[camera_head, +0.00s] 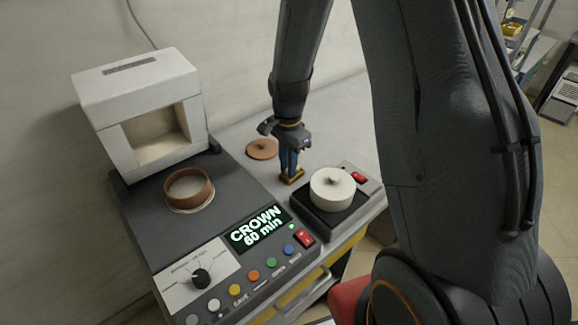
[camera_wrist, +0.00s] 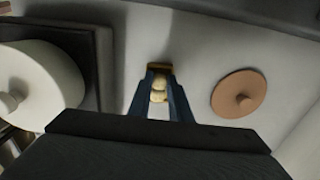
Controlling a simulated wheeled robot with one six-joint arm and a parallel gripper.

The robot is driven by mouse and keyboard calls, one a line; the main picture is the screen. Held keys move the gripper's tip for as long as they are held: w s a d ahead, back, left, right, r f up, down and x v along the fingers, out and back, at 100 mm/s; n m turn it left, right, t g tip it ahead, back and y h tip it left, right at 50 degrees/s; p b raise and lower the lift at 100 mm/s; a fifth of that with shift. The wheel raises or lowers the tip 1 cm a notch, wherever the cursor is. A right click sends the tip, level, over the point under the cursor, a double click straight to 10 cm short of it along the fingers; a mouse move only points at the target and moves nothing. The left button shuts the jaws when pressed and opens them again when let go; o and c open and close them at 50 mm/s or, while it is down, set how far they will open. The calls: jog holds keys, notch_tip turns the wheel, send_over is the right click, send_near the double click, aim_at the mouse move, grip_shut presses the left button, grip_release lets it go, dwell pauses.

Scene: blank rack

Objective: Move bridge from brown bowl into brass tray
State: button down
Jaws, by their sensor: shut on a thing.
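My gripper (camera_head: 290,172) is shut on the bridge (camera_wrist: 159,90), a small cream, tooth-like piece between the blue fingers in the wrist view. The bridge is hidden by the fingers in the head view. The brass tray (camera_head: 293,179) is a small gold piece on the table, right at the fingertips; its edge also shows beyond them in the wrist view (camera_wrist: 158,66). I cannot tell whether the bridge touches the tray. The brown bowl (camera_head: 204,192) stands on the dark machine top at the left, uncovered, and looks empty.
A brown lid (camera_head: 262,149) lies on the table behind my gripper. A white lidded pot (camera_head: 332,190) stands on a dark plate close to the right. A control panel with a lit display (camera_head: 260,228) is in front. A white open-fronted box (camera_head: 140,105) stands at the left.

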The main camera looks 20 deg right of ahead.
jog(key=shift+s+f, duration=0.1)
jog(key=shift+f, duration=0.15)
